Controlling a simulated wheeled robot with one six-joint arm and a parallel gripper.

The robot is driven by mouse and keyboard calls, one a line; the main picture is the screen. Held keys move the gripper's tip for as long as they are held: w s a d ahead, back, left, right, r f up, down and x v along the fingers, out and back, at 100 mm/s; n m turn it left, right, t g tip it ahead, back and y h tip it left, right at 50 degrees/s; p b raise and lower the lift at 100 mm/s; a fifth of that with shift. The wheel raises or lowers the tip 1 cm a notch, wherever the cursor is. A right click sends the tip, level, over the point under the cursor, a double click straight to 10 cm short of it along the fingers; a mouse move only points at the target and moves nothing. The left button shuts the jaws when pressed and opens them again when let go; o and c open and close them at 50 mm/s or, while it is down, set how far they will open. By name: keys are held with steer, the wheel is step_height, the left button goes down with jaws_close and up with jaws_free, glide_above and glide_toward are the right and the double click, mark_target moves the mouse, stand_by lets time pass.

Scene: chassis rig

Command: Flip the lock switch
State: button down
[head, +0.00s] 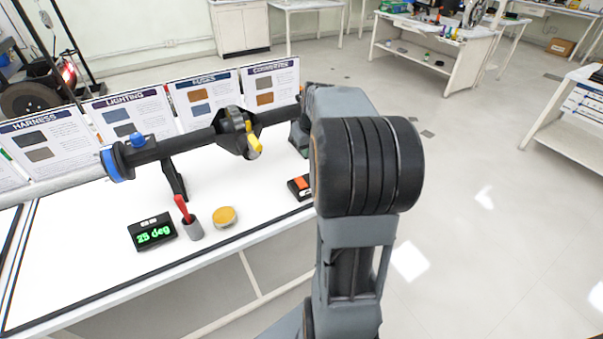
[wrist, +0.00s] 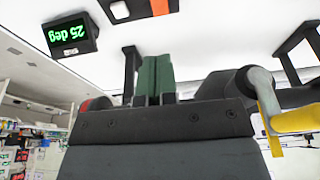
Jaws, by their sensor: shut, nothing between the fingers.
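The lock switch looks to be the small black box with an orange rocker (head: 301,185) on the white bench, partly hidden by my arm in the head view. In the wrist view a black box with an orange part (wrist: 160,7) and a white part shows at the top edge, cut off. My gripper (wrist: 155,60) has dark green fingers pressed together, empty, below the box in that picture and apart from it. In the head view my gripper (head: 299,145) is mostly hidden behind my arm, above the bench beside the bar.
A dark bar with a blue collar (head: 117,163) and a hub with a yellow lever (head: 253,143) runs above the bench. The lever also shows in the wrist view (wrist: 297,119).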

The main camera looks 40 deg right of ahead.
mark_target(298, 178)
steer(key=shift+w+r+t+b, duration=0.2)
steer(key=shift+r+t+b, duration=0.05)
steer(key=shift+t+b, duration=0.3)
steer(key=x, duration=0.4)
steer(key=b+x, duration=0.1)
steer(key=x, duration=0.4)
steer(key=s+x, duration=0.1)
steer(key=x, duration=0.4)
steer(key=shift+f+b, duration=0.15)
steer(key=shift+b, duration=0.15)
steer(key=shift+p, duration=0.4)
